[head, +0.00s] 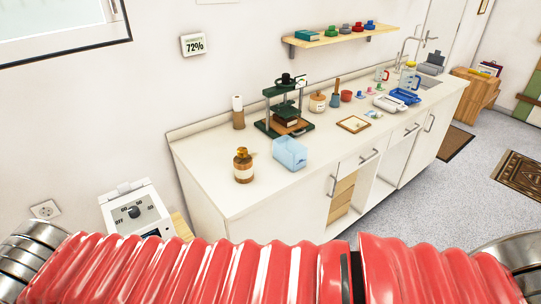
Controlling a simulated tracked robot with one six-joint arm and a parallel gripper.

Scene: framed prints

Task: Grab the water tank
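My gripper is not in view. A red ribbed sleeve, apparently part of my arm, fills the bottom of the head view and is well apart from the container.
A brown bottle (243,166) stands left of the container, and a green press (285,108) stands just behind it. A wooden frame (353,124) and trays lie farther right on the white counter (215,190). The counter's near left corner is bare. Grey floor (450,190) is open at right.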

